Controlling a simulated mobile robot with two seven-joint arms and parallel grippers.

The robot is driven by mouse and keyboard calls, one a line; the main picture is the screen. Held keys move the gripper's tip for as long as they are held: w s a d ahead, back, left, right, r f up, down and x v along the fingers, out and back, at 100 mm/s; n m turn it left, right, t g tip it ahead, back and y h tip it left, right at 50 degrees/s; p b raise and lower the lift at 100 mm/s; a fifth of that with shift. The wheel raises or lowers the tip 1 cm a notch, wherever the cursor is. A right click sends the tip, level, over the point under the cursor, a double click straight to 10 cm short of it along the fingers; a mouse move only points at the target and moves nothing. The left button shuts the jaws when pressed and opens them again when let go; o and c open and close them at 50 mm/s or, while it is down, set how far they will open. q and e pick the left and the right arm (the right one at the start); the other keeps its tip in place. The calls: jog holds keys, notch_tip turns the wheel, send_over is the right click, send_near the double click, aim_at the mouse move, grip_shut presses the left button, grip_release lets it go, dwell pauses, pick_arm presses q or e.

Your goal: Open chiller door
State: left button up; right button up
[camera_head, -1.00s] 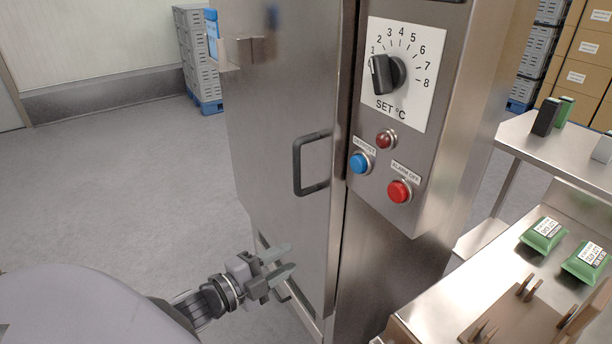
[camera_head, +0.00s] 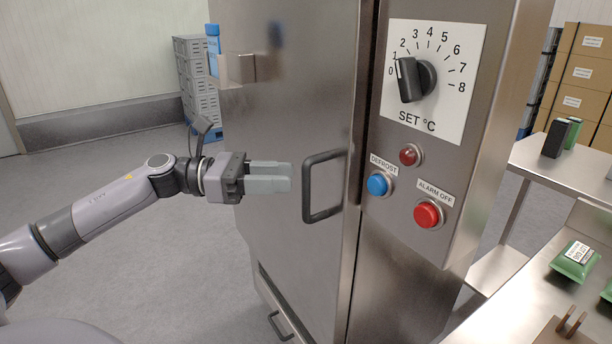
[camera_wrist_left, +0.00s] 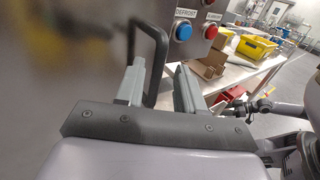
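The chiller door (camera_head: 300,70) is a tall steel panel and stands shut against its frame. Its black bar handle (camera_head: 308,190) is upright near the door's right edge. My left gripper (camera_head: 290,178) is level with the handle and just left of it, fingers pointing at it, apart from it in the head view. In the left wrist view, the gripper (camera_wrist_left: 158,88) is open, with a gap between its fingers. The handle (camera_wrist_left: 161,45) shows beyond and partly between them there. My right gripper is not in the head view; a dark part at right in the wrist view may be it.
The control panel has a dial (camera_head: 416,80), a blue defrost button (camera_head: 378,184) and a red alarm button (camera_head: 428,214) close right of the handle. A steel table (camera_head: 480,318) stands at right. Floor at left is clear.

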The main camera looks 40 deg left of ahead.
aim_at(306, 219)
pick_arm(q)
jog(key=shift+p+x, duration=0.85)
jog(key=shift+x, duration=1.75)
grip_shut()
